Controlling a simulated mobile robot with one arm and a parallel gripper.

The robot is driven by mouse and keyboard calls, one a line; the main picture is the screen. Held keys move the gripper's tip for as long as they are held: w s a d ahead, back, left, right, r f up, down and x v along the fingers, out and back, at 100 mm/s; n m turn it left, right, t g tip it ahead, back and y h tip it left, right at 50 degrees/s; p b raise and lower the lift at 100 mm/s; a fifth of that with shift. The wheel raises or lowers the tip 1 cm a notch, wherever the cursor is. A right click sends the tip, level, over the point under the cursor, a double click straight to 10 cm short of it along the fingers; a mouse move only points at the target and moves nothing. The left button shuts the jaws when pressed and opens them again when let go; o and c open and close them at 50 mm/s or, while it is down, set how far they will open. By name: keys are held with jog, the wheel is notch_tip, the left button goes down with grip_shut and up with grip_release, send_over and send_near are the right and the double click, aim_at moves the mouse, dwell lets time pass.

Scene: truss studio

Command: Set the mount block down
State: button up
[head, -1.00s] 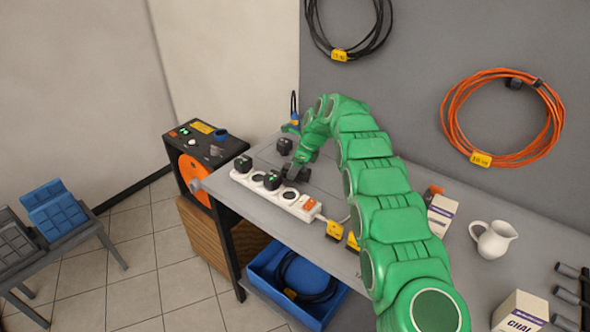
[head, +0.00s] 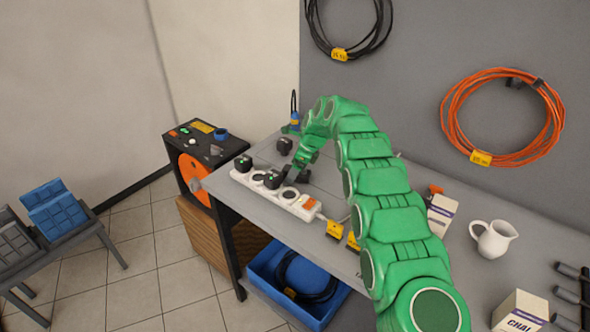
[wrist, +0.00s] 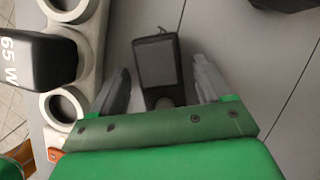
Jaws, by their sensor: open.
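The mount block, a small dark block (wrist: 157,62), stands on the grey table top beside the white power strip. In the wrist view it sits between the two fingers of my gripper (wrist: 161,78), with a gap on each side. In the head view my gripper (head: 296,177) is low over the table by the strip's far edge, its fingers spread. The block is hard to tell from the fingers there.
The white power strip (head: 303,206) lies close by, with black chargers (head: 272,180) plugged in. Another black block (head: 284,146) stands behind. A white jug (head: 493,240) and boxes (head: 441,214) are to the right. A blue bin (head: 262,262) is below.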

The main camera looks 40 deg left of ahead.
jog(key=v, duration=1.2)
jog(key=shift+r, duration=0.15)
